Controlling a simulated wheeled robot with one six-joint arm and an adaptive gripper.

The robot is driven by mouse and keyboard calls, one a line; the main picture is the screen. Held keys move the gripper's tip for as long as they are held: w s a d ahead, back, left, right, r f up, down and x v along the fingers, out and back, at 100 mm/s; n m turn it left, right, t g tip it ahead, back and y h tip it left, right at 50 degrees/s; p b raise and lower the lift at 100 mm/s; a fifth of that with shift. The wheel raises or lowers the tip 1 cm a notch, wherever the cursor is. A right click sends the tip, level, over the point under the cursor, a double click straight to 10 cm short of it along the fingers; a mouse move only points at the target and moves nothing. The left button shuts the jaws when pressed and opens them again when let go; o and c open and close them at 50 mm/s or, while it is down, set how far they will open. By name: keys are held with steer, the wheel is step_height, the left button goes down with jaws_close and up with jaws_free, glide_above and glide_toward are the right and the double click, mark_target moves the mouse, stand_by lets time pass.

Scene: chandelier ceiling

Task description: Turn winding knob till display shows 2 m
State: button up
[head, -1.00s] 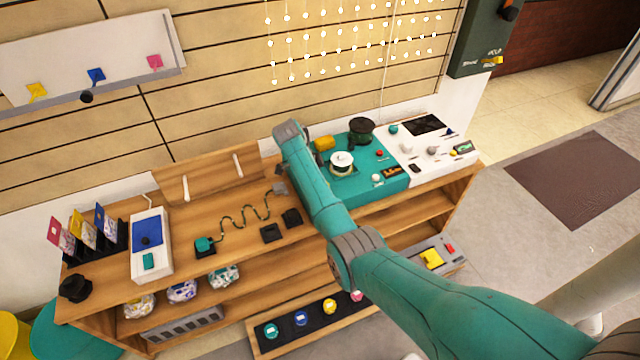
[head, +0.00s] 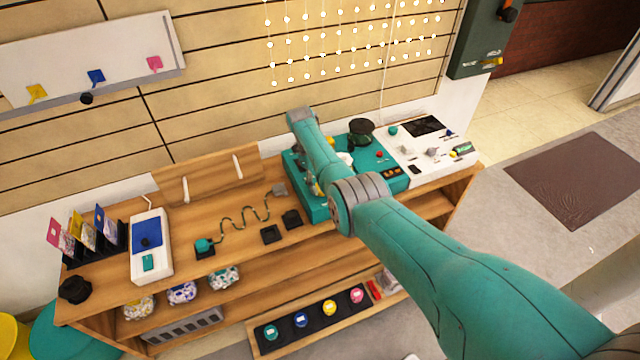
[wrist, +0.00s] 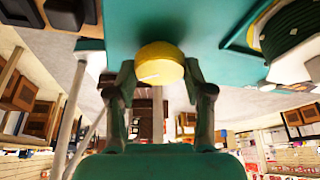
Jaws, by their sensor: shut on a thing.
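The teal winding station (head: 372,166) stands on the wooden bench, partly hidden by my arm in the head view. Its small dark display (head: 390,172) shows orange marks too small to read. In the wrist view the round yellow knob (wrist: 160,63), with a pale line on its face, sits against a teal surface (wrist: 150,22). My gripper (wrist: 160,72) is shut on the knob, one finger on each side. In the head view the knob and fingers are hidden or too small to make out. A white spool (head: 345,158) shows beside my arm.
A dark green spool (head: 360,131) stands at the back of the station. A white panel (head: 425,148) with small parts lies to its right. A wavy green cord (head: 243,216) and dark blocks (head: 271,234) lie on the bench to the left.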

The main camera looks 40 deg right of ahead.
steer(key=shift+m+y, duration=0.4)
steer(key=shift+m, duration=0.5)
steer(key=o, duration=1.2)
steer(key=shift+c, duration=0.2)
steer(key=v, duration=0.7)
steer(key=shift+r, duration=0.25)
